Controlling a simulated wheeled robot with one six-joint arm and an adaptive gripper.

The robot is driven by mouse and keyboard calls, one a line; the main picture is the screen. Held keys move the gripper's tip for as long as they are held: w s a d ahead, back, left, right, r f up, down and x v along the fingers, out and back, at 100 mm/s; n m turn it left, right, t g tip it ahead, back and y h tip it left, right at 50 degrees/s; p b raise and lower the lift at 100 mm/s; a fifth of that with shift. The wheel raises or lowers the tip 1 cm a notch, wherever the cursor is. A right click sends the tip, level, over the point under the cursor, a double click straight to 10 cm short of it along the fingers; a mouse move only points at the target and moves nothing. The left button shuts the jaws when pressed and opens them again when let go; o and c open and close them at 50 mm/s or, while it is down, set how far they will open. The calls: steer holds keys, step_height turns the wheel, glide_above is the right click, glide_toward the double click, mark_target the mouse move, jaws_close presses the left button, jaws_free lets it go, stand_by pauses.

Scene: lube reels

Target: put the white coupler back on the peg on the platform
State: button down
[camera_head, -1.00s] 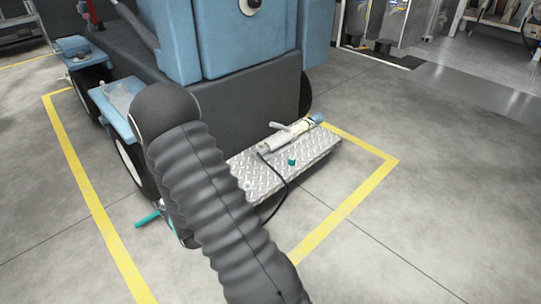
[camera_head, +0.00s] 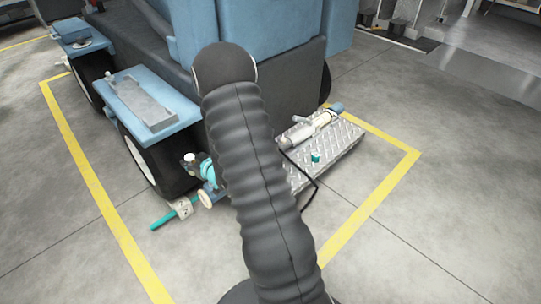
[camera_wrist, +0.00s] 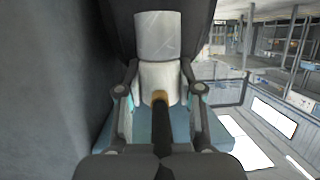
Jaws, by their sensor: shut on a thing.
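In the wrist view, my gripper (camera_wrist: 159,72) is shut on the white coupler (camera_wrist: 155,82), a white cylinder with a shiny grey upper part. A brass fitting (camera_wrist: 160,97) and a dark hose-like part show at its near end. In the head view, the metal tread-plate platform (camera_head: 345,146) lies beside the blue machine, with a small teal peg (camera_head: 316,158) standing bare on it. My dark arm hides part of the platform. White and teal parts show left of my arm, but the fingers and coupler cannot be made out clearly there.
A white, blue-ended tool (camera_head: 308,132) with a black hose lies along the platform's back. The blue machine (camera_head: 270,60) rises behind it. A blue fender (camera_head: 150,110) and wheel stand left. Yellow floor lines (camera_head: 374,205) surround it. Floor at right is clear.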

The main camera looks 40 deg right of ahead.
steer(key=s+d+n+g+y+p, duration=0.1)
steer(key=s+d+n+y, duration=0.1)
steer(key=s+d, duration=0.5)
steer(key=s+d+f+n+g+y+p, duration=0.1)
steer(key=s+d+n+y, duration=0.2)
steer(key=s+d, duration=0.5)
steer(key=d, duration=0.8)
steer(key=shift+s+f+y, duration=0.15)
steer(key=shift+f+y, duration=0.1)
steer(key=shift+y, duration=0.05)
steer(key=shift+d+p, duration=0.15)
steer(key=shift+p, duration=0.15)
steer(key=shift+s+f+b, duration=0.1)
steer(key=shift+f+b, duration=2.55)
steer(key=shift+f, duration=2.15)
steer(key=c, duration=0.7)
jaws_free()
